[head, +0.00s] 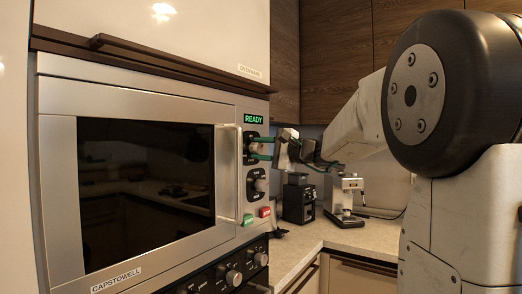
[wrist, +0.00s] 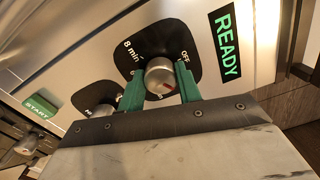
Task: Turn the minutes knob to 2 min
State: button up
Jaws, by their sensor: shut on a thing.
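The minutes knob (wrist: 159,73) is a round silver knob on a black plate, labelled "8 min" on its left and "OFF" on its right in the wrist view. A red mark shows on its face, toward the lower right. In the head view it is the upper knob (head: 254,147) on the microwave's panel, partly covered. My gripper (wrist: 161,84) has its two green fingers on either side of the knob, shut on it. In the head view my gripper (head: 262,148) reaches the panel from the right.
The microwave (head: 140,90) has its door shut and its display (head: 254,119) reads READY. A second knob (head: 260,185), a green START button (head: 248,219) and a red button (head: 265,211) sit below. A black grinder (head: 297,200) and a coffee machine (head: 346,195) stand on the counter.

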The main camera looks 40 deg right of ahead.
dwell(0.3)
jog(key=o, duration=1)
jog(key=v, duration=0.8)
